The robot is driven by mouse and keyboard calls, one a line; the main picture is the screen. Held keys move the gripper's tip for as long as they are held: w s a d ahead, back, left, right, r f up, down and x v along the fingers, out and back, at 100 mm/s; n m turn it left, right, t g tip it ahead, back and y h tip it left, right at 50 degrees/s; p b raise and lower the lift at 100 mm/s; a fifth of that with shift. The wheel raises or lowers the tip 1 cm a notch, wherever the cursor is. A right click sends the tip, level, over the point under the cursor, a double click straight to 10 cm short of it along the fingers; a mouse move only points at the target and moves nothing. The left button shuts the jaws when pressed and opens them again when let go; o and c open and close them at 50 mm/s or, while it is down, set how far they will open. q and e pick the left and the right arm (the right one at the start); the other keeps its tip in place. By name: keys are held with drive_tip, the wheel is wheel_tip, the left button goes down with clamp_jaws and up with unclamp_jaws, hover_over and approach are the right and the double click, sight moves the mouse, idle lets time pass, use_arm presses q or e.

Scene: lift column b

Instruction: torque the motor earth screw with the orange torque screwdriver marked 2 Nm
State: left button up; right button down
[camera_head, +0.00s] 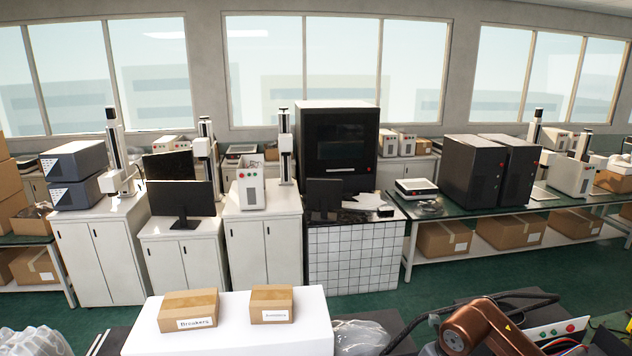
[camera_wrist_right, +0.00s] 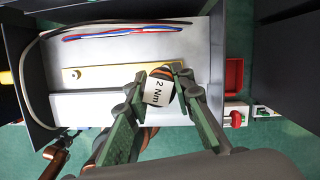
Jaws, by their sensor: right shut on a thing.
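My right gripper (camera_wrist_right: 165,100) is shut on the torque screwdriver (camera_wrist_right: 158,92) in the right wrist view. Its white band reads "2 Nm", with dark and orange parts at its upper end. The fingers and the handle hide the rest of it, and I cannot see its tip. Behind it is an open grey box with a pale back panel. A brass-coloured bar (camera_wrist_right: 110,76) runs across the panel, with a dark round screw (camera_wrist_right: 75,74) near its left end. I cannot tell whether this is the motor earth screw, or whether the screwdriver touches anything. My left gripper is not in view.
Red and blue wires (camera_wrist_right: 120,32) and a grey cable run along the top of the box. Its dark side wall (camera_wrist_right: 217,70) stands close to the right of my gripper. In the head view, a white table (camera_head: 235,338) holds a "Breakers" carton (camera_head: 188,311) and a smaller carton (camera_head: 272,304).

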drive_tip(key=shift+r+p, duration=0.7)
drive_tip(key=shift+r, duration=0.95)
